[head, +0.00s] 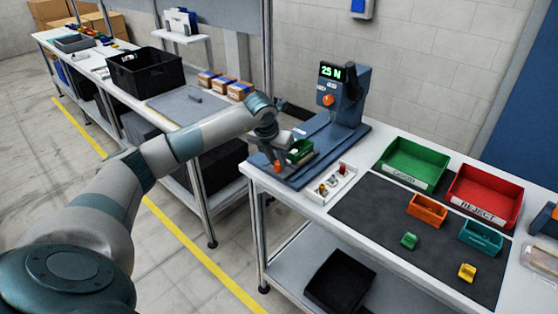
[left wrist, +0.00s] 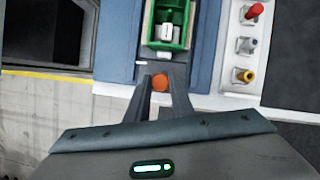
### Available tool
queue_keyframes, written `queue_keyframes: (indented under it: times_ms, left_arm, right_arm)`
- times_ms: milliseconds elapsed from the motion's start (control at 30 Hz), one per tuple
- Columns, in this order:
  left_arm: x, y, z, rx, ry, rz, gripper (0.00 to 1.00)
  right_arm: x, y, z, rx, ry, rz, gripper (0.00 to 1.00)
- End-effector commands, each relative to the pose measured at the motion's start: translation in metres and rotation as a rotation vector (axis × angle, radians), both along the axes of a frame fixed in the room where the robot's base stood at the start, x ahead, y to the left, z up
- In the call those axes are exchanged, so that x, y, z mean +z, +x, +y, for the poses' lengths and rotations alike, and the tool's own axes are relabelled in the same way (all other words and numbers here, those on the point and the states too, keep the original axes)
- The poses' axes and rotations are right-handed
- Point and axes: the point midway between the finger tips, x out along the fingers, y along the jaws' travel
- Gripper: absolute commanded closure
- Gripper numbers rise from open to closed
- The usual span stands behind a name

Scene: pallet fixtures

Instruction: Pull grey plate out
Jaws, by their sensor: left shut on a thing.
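The test stand (head: 340,115) is a blue fixture on the near bench, with a green "25 N" display. At its front sits the grey plate (left wrist: 180,74), bearing a green part (head: 299,150) that also shows in the left wrist view (left wrist: 168,22). An orange knob (left wrist: 160,82) is at the plate's near end. My left gripper (head: 279,162) reaches in from the left. In the left wrist view its fingers (left wrist: 161,80) are shut on the orange knob. The fingers partly hide the plate in the head view. My right gripper is not in view.
A white holder (head: 333,184) with several coloured pieces stands close right of the fixture. A green bin (head: 413,162) and a red REJECT bin (head: 484,196) stand farther right. The dark mat (head: 370,212) has free room. The bench edge lies close to the left gripper.

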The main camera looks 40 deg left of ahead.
Motion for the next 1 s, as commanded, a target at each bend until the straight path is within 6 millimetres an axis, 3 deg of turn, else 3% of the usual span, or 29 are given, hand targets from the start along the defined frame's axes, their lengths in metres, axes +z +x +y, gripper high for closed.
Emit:
queue_keyframes:
  times_ms: [233, 267, 333, 767, 1000]
  left_arm:
    - [-0.003, -0.003, 0.000, 0.001, 0.001, 0.011, 1.00]
    - [-0.003, -0.003, 0.000, 0.001, 0.001, 0.011, 0.74]
    - [-0.003, -0.003, 0.000, 0.001, 0.001, 0.011, 0.60]
    - [0.002, -0.003, 0.000, 0.001, 0.001, 0.005, 0.60]
    - [0.023, -0.011, -0.001, 0.000, 0.002, 0.002, 0.60]
  right_arm:
    - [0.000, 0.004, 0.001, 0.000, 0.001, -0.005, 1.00]
    - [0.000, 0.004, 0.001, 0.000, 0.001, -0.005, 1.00]
    - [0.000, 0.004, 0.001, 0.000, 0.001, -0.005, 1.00]
    - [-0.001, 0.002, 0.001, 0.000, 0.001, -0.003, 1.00]
    - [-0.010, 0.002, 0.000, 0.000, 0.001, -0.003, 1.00]
